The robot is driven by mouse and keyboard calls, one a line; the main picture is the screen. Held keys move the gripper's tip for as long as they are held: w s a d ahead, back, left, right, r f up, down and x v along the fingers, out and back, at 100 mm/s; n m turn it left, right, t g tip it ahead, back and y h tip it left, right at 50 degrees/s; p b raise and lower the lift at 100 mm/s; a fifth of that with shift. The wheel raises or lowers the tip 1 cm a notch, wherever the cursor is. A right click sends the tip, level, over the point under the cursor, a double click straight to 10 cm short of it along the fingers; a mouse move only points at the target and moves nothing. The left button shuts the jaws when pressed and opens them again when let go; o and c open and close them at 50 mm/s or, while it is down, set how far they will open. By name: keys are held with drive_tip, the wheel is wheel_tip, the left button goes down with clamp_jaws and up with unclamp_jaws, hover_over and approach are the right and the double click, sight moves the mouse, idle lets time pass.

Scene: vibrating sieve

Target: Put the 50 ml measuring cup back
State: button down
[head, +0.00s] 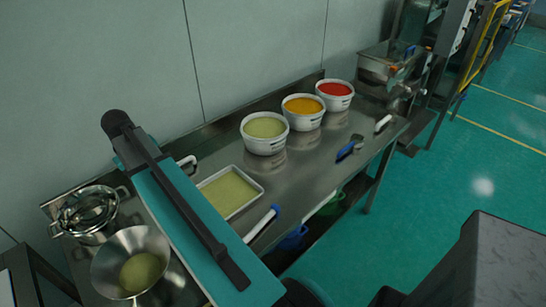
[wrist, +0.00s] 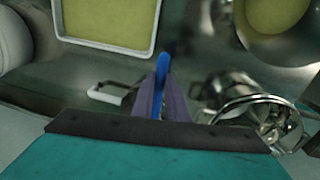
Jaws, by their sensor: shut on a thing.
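In the wrist view my gripper (wrist: 161,104) is shut on a narrow blue piece (wrist: 162,72), which I take to be the 50 ml measuring cup, seen edge-on. Its cup shape and markings cannot be made out. The gripper is above the steel bench, between a tray of green material (wrist: 110,22) and a steel bowl (wrist: 240,25). In the head view my teal arm covers the gripper and the held piece. The tray (head: 261,188) lies right of the arm there, and the bowl (head: 108,258) with green material stands left of it.
A steel pot (head: 90,212) stands behind the bowl. White tubs of green (head: 265,146), orange (head: 303,123) and red (head: 336,105) material line the bench's back. A white-and-blue tool (head: 262,224) and a blue brush (head: 349,148) lie along the front. Bare bench (head: 305,170) shows between.

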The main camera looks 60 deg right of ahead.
drive_tip(key=s+d+f+m+g+y+p, duration=0.15)
drive_tip(key=s+d+m, duration=0.55)
drive_tip(key=s+d, duration=0.7)
drive_tip(key=s+d+f+m+p, duration=0.25)
drive_tip(key=s+d+m, duration=0.6)
drive_tip(key=d, duration=0.85)
drive_tip(key=s+d+m+y+p, duration=0.1)
drive_tip(key=s+d+m, duration=0.4)
drive_tip(key=s, duration=0.9)
drive_tip(key=shift+d+f+p, duration=0.25)
drive_tip(key=shift+d+p, duration=0.5)
drive_tip(key=shift+d, duration=0.15)
drive_tip(key=shift+f, duration=0.15)
drive_tip(key=shift+f+b, duration=1.7)
drive_tip(key=shift+f, duration=1.3)
drive_tip(key=shift+f, duration=0.2)
drive_tip(key=c, duration=1.2)
unclamp_jaws()
drive_tip(key=shift+w, duration=0.1)
